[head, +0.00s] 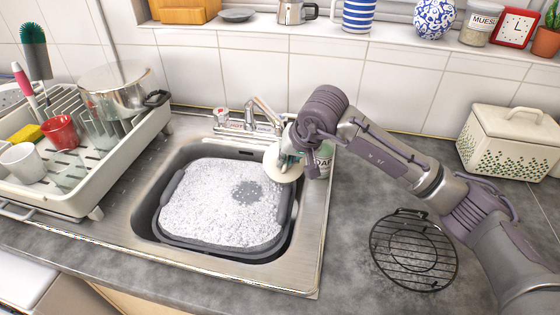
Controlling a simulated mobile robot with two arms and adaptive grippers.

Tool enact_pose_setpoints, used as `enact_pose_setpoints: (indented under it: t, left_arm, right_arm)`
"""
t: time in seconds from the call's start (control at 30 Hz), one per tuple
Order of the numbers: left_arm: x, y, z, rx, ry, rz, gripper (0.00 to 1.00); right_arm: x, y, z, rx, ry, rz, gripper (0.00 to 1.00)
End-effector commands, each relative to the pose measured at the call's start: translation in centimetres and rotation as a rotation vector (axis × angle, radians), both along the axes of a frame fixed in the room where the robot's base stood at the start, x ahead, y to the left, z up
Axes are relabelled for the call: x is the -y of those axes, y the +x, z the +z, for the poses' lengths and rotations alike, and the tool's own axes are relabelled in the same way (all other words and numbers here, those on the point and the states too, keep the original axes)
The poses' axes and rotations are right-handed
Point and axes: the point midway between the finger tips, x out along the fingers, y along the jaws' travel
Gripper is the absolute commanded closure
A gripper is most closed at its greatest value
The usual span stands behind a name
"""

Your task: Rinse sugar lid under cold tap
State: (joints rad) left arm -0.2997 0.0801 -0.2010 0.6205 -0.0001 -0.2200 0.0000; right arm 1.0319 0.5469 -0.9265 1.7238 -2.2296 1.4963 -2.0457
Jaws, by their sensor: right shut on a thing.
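My right gripper (292,153) reaches in from the right and is shut on a round cream lid (281,167), the sugar lid by its look. The lid is tilted above the right rear rim of the sink (311,230), in front of the tap. The tap (262,113) stands behind the basin, its end partly behind the gripper. A red-marked handle (221,116) is at the tap's left. I cannot make out any running water. A grey basin (165,226) full of white foam sits in the sink, with a gap in the foam. My left gripper is not in view.
A dish rack (70,204) with mugs, glasses and a pot (118,92) stands at left. A soap bottle (323,160) is close behind the gripper. A black wire trivet (413,249) and a cream bread bin (512,142) are at right.

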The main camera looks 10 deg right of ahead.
Motion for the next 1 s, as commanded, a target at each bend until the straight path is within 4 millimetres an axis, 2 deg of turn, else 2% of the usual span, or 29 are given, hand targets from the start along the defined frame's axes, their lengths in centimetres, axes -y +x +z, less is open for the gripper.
enact_pose_setpoints:
  t: [0.27,1.0]
  left_arm:
    - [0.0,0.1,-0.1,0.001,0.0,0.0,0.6]
    - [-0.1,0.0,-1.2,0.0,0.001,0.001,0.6]
  right_arm:
    - [-0.2,-0.3,0.0,0.0,0.0,0.001,1.0]
    - [-3.3,-5.3,0.0,0.001,0.001,0.003,1.0]
